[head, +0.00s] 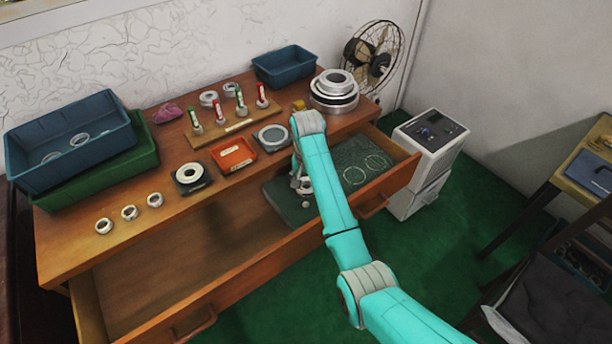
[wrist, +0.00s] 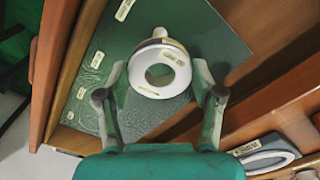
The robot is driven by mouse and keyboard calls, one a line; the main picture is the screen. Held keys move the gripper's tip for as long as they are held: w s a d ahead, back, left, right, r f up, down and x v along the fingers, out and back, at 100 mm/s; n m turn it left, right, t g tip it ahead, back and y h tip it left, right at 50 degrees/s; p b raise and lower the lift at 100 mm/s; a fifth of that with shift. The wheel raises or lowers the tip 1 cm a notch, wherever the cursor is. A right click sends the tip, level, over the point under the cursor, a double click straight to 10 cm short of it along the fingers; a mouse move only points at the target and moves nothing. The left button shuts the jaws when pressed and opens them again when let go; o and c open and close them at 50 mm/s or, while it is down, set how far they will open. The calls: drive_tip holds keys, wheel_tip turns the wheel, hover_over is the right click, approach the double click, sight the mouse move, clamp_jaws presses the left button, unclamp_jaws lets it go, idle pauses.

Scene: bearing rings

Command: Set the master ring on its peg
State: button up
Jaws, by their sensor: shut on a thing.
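My gripper (wrist: 160,75) is shut on a pale metal ring (wrist: 178,83) with a small label on its face. A brass-coloured edge shows behind the ring's upper side. The ring is over the green drawer mat (wrist: 215,45); I cannot tell whether it touches the mat. In the head view my gripper (head: 301,182) reaches down into the open drawer, and the ring (head: 306,189) shows partly behind it. Several short pegs with red, green and white bands, such as this peg (head: 240,103), stand on a wooden bar (head: 222,131) on the bench.
The open drawer (head: 165,285) has raised wooden walls around the mat. On the bench are an orange tray (head: 234,155), a dark plate with a ring (head: 191,177), a grey ring plate (head: 272,138), blue bins (head: 284,66) and stacked rings (head: 334,92). The drawer's left part is bare.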

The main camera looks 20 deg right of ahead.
sight(306, 202)
drive_tip(key=shift+f, duration=3.5)
drive_tip(key=shift+f, duration=1.1)
drive_tip(key=o, duration=1.8)
wheel_tip(306, 202, up, 12)
